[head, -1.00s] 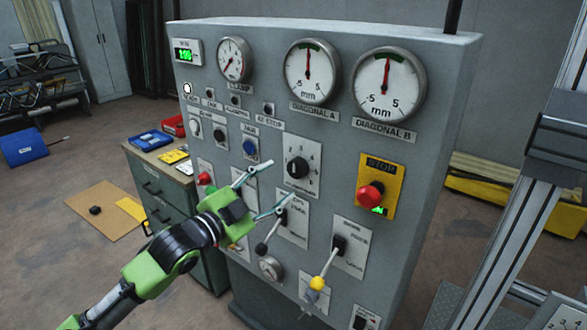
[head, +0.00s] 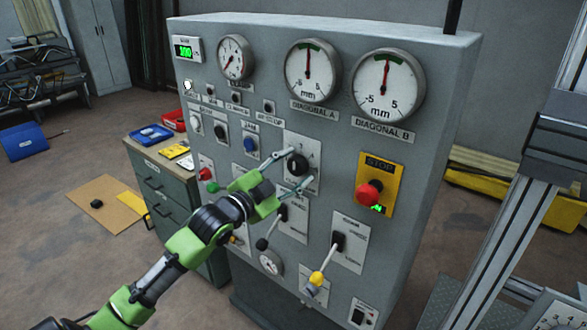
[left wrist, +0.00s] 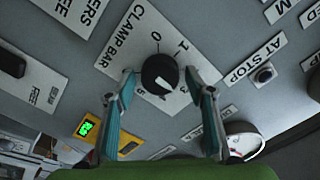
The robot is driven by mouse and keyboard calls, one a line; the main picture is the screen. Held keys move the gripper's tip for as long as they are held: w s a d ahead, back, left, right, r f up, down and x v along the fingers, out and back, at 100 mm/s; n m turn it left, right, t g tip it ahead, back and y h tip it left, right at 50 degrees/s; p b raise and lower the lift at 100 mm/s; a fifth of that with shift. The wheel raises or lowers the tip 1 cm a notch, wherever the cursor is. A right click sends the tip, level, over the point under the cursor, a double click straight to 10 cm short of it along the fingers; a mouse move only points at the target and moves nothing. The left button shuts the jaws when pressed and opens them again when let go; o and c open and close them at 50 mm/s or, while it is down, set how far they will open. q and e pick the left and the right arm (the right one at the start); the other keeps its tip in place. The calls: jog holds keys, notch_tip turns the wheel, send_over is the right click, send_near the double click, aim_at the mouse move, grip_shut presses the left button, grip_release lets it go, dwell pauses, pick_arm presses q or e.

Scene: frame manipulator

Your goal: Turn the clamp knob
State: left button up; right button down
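The clamp knob (head: 297,165) is a black round knob on a white plate in the middle of the grey panel. In the left wrist view the knob (left wrist: 160,73) sits on a plate marked "CLAMP BAR" (left wrist: 135,42), with 0, 1 and 3 readable around it. My left gripper (head: 301,167) is open, its two fingertips on either side of the knob. In the left wrist view the gripper (left wrist: 160,75) shows a small gap between each finger and the knob. My right gripper is not in view.
Below the knob are a black-tipped lever (head: 262,243) and a yellow-tipped lever (head: 317,279). A red stop button (head: 369,193) is to the right. Gauges (head: 312,70) line the top. A drawer cabinet (head: 165,190) stands left of the panel.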

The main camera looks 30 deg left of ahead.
pick_arm(q)
jog(key=c, duration=0.8)
